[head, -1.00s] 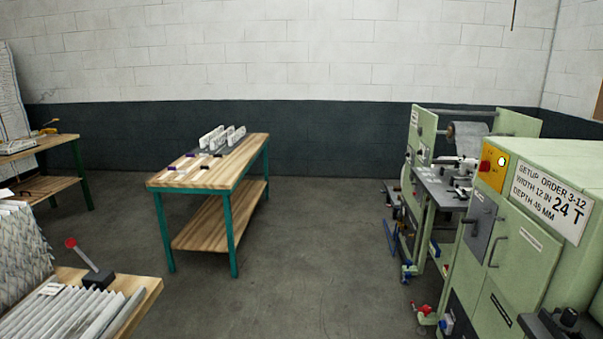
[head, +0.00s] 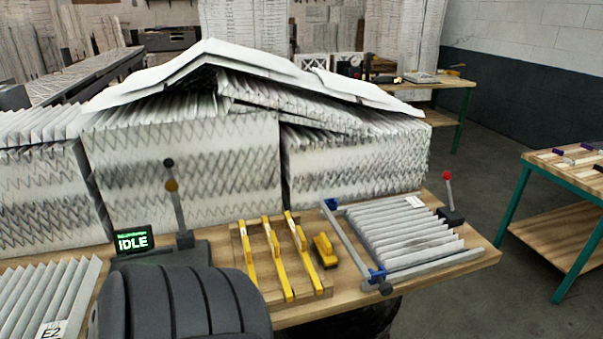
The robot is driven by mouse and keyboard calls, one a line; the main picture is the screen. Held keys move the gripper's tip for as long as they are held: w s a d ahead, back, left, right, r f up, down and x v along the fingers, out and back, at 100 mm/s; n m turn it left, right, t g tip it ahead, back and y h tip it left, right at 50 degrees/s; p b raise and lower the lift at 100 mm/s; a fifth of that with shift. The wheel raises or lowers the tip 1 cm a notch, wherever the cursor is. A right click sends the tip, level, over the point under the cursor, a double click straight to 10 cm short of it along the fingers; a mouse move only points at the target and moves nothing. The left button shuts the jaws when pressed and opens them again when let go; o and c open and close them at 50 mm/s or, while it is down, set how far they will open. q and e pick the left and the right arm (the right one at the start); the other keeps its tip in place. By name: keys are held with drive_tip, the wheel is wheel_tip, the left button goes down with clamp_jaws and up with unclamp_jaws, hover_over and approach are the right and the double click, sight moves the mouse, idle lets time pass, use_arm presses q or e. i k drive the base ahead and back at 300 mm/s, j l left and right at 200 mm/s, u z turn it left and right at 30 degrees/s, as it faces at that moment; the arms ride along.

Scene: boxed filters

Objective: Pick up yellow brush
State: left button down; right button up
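The yellow brush (head: 325,251) is a short, chunky yellow piece with a dark side. It lies on the wooden bench top (head: 480,256), just right of several long yellow tools, and stands clear of them. Neither of my grippers is in view.
Three long yellow tools (head: 279,258) lie on a wooden rack. A pleated filter (head: 402,235) in a blue-cornered clamp frame lies to the right, near a red-knobbed lever (head: 448,192). Tall pleated stacks (head: 355,165) rise behind. A lever and an IDLE display (head: 132,241) stand left.

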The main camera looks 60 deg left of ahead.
sight(323, 247)
drive_tip(key=u, duration=1.75)
